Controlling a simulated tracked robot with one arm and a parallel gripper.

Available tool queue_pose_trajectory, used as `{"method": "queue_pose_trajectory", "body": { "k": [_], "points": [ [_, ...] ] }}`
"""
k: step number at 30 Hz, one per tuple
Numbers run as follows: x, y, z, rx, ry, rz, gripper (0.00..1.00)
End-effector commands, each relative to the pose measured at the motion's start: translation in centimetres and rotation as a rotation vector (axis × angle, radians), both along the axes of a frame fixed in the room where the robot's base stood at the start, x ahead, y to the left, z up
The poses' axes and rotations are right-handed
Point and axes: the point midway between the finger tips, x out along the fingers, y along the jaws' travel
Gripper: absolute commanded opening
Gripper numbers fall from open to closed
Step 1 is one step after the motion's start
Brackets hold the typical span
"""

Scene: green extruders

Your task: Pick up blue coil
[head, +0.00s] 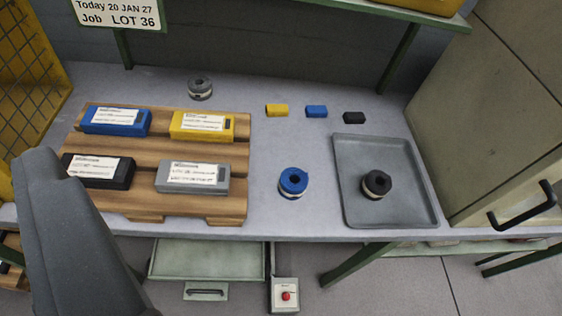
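The blue coil (293,183) lies flat on the grey bench top, right of the wooden pallet and left of the grey tray. Its round centre hole faces up and a pale band shows around its side. Nothing touches it. A large dark grey part of mine (75,240) rises at the lower left, in front of the pallet's left edge and well apart from the coil. I see no pair of fingertips, so I cannot tell the opening of my gripper.
A black coil (376,184) sits in the grey tray (345,213). A grey coil (200,88) stands behind the pallet (205,207), which bears several labelled boxes. Small yellow (277,110), blue (316,111) and black (354,117) blocks lie behind the blue coil. A cabinet (500,110) borders the right.

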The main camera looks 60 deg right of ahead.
Motion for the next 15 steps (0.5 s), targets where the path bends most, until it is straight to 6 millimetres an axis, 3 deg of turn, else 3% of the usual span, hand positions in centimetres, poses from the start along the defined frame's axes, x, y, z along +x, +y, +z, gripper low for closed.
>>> {"method": "queue_pose_trajectory", "body": {
  "k": [1,5,9,12,15],
  "points": [
    [1.6,-1.9,-5.2,0.019,0.035,-0.053,0.79],
    [3.5,-7.3,-15.5,0.054,0.072,-0.194,0.79],
    [2.5,-14.1,-25.6,0.054,0.098,-0.364,0.79],
    [0.3,-18.5,-31.2,0.033,0.109,-0.473,0.79],
    [-2.0,-21.9,-34.8,0.001,0.11,-0.556,0.79]
  ]
}}
